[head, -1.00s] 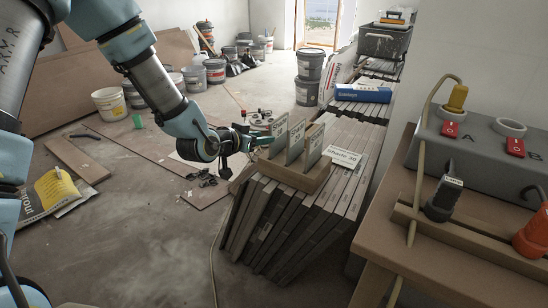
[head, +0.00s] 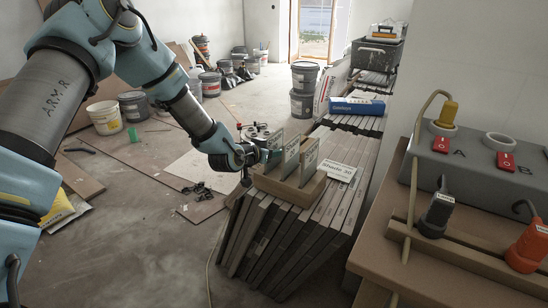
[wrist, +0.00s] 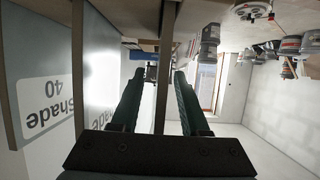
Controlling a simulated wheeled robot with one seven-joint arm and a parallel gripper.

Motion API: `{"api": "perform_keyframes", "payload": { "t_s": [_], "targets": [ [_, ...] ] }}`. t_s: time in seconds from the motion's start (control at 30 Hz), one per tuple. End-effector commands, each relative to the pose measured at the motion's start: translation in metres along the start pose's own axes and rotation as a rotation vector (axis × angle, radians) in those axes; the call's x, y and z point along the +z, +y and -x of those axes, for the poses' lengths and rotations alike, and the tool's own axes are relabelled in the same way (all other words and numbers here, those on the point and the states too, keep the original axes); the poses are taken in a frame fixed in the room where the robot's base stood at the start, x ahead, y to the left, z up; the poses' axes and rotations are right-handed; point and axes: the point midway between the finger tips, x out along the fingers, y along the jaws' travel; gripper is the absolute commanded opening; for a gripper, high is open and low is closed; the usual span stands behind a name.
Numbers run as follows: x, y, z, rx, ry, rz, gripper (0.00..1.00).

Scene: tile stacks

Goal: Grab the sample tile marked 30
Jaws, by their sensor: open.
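A wooden rack (head: 302,190) on the slab stack holds three upright sample tiles: a left one (head: 273,143), a middle one (head: 290,158) and a right one (head: 309,160). Their labels are too small to read in the head view. A white card reading "Shade 30" (head: 337,171) lies flat just right of the rack. My gripper (head: 264,158) is at the rack's left side. In the wrist view my gripper (wrist: 158,98) is open, with a tile's edge (wrist: 165,55) between its fingers, apparently untouched; its face is hidden. A tile marked "Shade 40" (wrist: 85,75) stands to the left.
Large slabs (head: 285,240) lean in a row beneath the rack. A workbench (head: 460,260) with a grey switch box (head: 475,160) stands at the right. A blue box (head: 356,106) lies farther back on the slabs. Buckets (head: 105,117) stand at the far left; the middle floor is fairly clear.

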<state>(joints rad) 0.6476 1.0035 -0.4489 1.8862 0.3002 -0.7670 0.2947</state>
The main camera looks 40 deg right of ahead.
Motion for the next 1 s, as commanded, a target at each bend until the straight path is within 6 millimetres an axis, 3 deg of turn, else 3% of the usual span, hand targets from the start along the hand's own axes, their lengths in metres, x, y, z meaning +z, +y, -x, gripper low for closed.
{"api": "perform_keyframes", "payload": {
  "t_s": [0.1,0.5,1.0],
  "targets": [
    [0.0,0.0001,0.0003,0.0,0.0,0.0,0.43],
    [-0.0001,0.0,0.0005,0.0,0.0,0.0,0.0],
    [-0.0001,0.0,0.0006,0.0,0.0,0.0,0.0]
  ]
}}
